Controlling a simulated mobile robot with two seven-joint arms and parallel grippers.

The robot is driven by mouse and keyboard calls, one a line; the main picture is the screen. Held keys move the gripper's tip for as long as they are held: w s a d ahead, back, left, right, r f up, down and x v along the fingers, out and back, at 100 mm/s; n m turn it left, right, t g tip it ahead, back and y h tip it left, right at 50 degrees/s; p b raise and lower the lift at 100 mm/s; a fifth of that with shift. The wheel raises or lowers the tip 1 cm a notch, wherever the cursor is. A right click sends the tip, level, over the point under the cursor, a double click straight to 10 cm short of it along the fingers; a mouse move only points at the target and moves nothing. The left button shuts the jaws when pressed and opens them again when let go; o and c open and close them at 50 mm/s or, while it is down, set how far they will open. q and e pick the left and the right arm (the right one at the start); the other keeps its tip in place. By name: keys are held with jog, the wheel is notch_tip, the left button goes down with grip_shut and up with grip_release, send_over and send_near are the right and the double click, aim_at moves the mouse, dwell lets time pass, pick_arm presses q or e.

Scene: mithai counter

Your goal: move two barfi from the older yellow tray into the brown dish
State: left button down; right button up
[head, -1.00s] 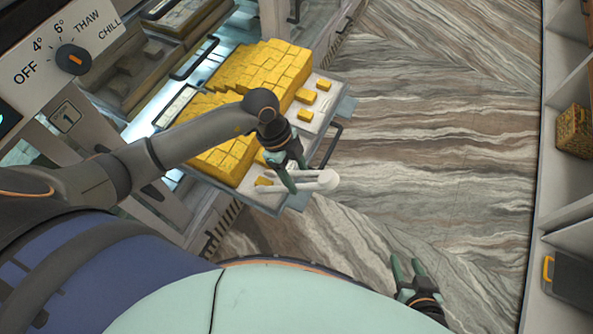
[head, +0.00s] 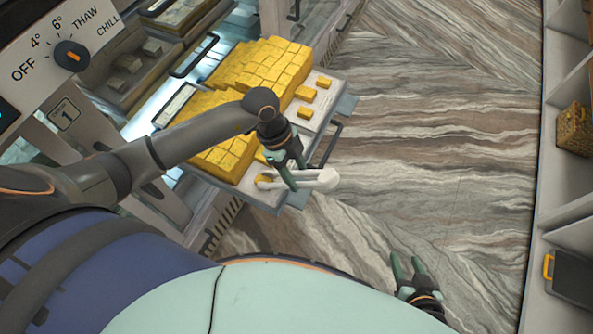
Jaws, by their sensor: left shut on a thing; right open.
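A tray (head: 330,120) heaped with yellow barfi (head: 270,68) juts out from the counter. Several loose pieces lie on its bare right part, such as one barfi (head: 306,94). My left gripper (head: 294,178) is over the tray's near corner, shut on white tongs (head: 325,180). The tongs' arms point left, their ends at a loose barfi (head: 265,179); I cannot tell whether they grip it. The gripper and arm hide part of the tray. My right gripper (head: 407,268) is open and empty, low over the floor. I cannot make out a brown dish.
A control dial (head: 71,55) is at upper left. Shelves at the right hold a woven basket (head: 574,128) and a dark case (head: 573,280). The marble-patterned floor between is clear.

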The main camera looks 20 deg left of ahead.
pick_arm(q)
jog(key=shift+r, duration=0.15)
notch_tip(320, 180, up, 12)
jog(key=p, duration=0.8)
